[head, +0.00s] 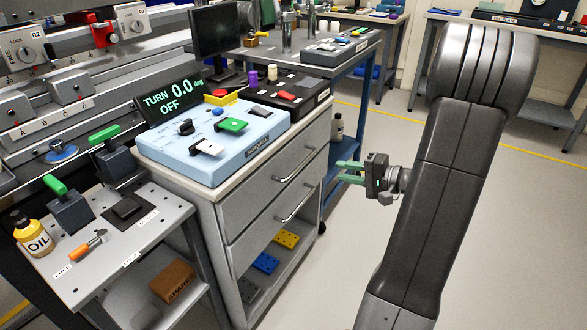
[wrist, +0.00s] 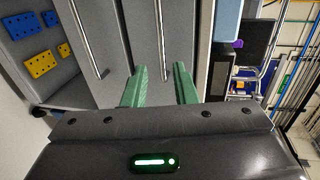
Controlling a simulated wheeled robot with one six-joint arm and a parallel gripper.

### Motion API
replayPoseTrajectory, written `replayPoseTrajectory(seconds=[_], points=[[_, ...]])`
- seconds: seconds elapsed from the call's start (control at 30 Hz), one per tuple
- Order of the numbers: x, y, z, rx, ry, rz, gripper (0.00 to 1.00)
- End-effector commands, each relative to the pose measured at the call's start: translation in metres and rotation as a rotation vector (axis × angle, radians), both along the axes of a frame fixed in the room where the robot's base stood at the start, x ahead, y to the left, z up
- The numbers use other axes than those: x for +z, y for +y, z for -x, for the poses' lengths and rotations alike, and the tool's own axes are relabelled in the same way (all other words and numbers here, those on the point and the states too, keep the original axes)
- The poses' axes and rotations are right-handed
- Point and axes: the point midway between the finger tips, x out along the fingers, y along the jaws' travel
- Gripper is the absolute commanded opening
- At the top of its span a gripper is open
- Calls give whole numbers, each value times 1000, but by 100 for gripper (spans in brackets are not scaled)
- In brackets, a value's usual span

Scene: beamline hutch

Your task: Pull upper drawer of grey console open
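The grey console (head: 207,201) stands in the middle of the head view, with two drawers above an open shelf. Its upper drawer (head: 250,187) looks shut and has a bar handle (head: 295,165). The lower drawer (head: 262,226) also looks shut, with its own handle (head: 296,206). My gripper (head: 348,171) is open and empty, its green fingers pointing at the console front and apart from it. In the wrist view, turned sideways, the upper handle (wrist: 164,45) lies beyond and between the fingertips (wrist: 160,75); the lower handle (wrist: 86,40) is to the left.
A blue control box (head: 215,140) sits on the console top. Yellow (head: 286,238) and blue (head: 266,263) plates lie on the open shelf. A low side table (head: 140,240) stands left, and a blue-framed bench (head: 350,75) behind.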

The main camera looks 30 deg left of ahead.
Motion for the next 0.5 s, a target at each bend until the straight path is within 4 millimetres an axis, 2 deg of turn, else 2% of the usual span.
replayPoseTrajectory(seconds=[0.17, 0.5], points=[[-4, 18, -1, 2, -2, -3, 25], [-19, 87, -6, 5, -1, -1, 25]])
